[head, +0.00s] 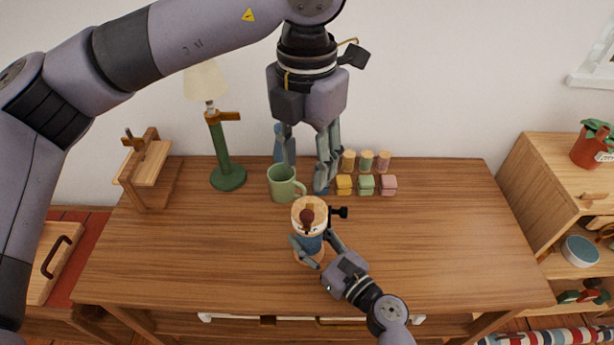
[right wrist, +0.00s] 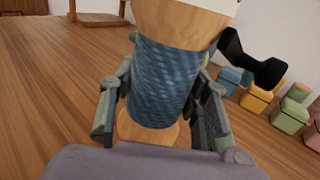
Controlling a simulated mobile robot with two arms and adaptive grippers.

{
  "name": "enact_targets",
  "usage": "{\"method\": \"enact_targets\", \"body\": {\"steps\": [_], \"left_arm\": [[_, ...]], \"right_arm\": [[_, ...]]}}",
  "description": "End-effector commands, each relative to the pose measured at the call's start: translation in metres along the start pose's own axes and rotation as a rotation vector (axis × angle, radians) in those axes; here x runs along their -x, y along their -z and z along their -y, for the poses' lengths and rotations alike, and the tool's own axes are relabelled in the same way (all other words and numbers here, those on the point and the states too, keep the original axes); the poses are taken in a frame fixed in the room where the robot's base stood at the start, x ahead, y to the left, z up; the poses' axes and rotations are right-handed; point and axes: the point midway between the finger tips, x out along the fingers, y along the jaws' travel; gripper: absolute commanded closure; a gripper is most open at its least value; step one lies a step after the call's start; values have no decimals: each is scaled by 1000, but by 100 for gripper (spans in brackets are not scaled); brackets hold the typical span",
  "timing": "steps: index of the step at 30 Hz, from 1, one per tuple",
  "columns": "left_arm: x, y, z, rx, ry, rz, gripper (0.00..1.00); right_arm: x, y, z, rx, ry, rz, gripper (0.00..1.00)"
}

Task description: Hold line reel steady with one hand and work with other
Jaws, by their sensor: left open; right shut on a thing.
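The line reel (head: 309,213) stands upright on the wooden table, with wooden ends, a dark knob on top and a black crank at its right side. Blue line is wound round its middle, seen close in the right wrist view (right wrist: 162,85). My right gripper (head: 311,249) is shut on the reel, one finger on each side of the blue winding. My left gripper (head: 305,185) is open, pointing down from above, behind the reel near the green mug. Its fingers are apart with nothing seen between them.
A green mug (head: 283,184) stands just behind the reel. Several coloured blocks and spools, including a yellow block (head: 344,184), are at the back. A green lamp (head: 227,175) and a small wooden stand (head: 146,170) are at the left. The table's right half (head: 440,235) is clear.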

Motion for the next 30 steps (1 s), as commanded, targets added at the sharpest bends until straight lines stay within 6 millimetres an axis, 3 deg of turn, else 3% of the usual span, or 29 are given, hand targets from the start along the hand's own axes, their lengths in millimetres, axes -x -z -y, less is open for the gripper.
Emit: {"method": "enact_targets", "body": {"steps": [14,15,24,30], "left_arm": [[6,0,0,-1,0,0,59],[6,0,0,-1,0,0,59],[6,0,0,0,0,0,59],[6,0,0,0,0,0,59]], "right_arm": [[0,1,0,-1,-1,-1,94],[0,1,0,-1,-1,-1,54],[0,0,0,0,0,0,34],[0,0,0,0,0,0,34]]}}
